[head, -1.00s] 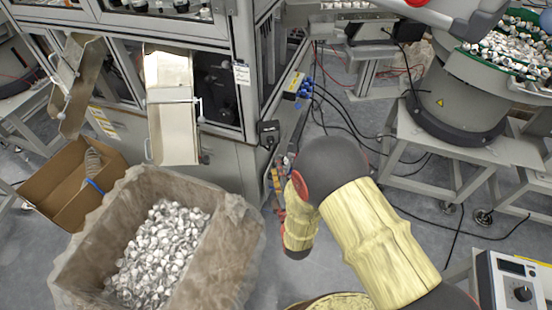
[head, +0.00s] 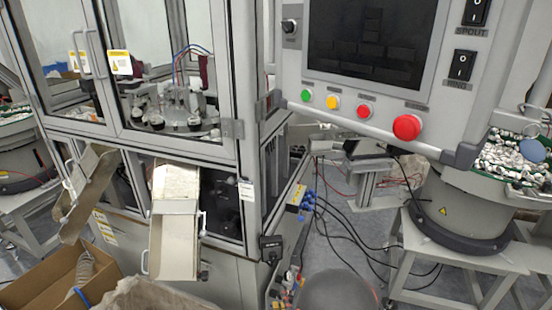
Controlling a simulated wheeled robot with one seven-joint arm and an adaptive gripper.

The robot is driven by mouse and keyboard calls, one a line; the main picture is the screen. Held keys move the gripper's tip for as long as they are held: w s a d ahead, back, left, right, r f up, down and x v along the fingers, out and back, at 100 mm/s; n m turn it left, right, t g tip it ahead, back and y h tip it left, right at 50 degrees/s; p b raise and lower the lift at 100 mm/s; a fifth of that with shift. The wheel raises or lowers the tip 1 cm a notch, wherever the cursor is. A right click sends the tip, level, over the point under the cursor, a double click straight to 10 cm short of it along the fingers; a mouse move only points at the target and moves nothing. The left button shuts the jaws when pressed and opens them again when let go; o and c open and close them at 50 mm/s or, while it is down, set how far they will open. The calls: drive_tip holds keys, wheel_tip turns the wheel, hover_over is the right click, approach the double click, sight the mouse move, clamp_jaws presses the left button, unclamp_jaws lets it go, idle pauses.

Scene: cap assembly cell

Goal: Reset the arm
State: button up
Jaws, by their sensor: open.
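My gripper is not in the head view. Only a dark rounded part of my arm (head: 337,291) shows at the bottom edge, right of centre. The rest of the arm is below the frame, so its pose is hidden.
A control panel (head: 440,100) with coloured buttons hangs at the upper right. The machine cabinet (head: 222,230) with metal chutes (head: 178,225) stands left. A lined bin (head: 150,293) and cardboard box (head: 35,285) sit lower left. A bowl feeder (head: 455,215) on a stand is right, with cables on the floor.

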drive_tip(key=s+f+m+g, duration=0.4)
drive_tip(key=s+f+g, duration=0.2)
drive_tip(key=f, duration=0.5)
drive_tip(key=s+d+r+m+g+h, duration=0.1)
drive_tip(key=s+r+m+g, duration=0.2)
drive_tip(key=s+m+g, duration=0.25)
drive_tip(key=s+d+r+m, duration=0.2)
drive_tip(key=s+d+r, duration=0.2)
drive_tip(key=r, duration=0.9)
drive_tip(key=s+d+r+m+h+p, duration=0.1)
drive_tip(key=s+d+r+m, duration=0.2)
drive_tip(key=r, duration=1)
drive_tip(key=s+d+r+m+t, duration=0.1)
drive_tip(key=s+d+r+m, duration=0.2)
drive_tip(key=s+d+r, duration=0.4)
wheel_tip(320, 180, up, 6)
drive_tip(key=shift+d+r+h+p, duration=0.15)
drive_tip(key=shift+d+h+p, duration=0.2)
drive_tip(key=shift+d, duration=0.65)
drive_tip(key=shift+m, duration=0.25)
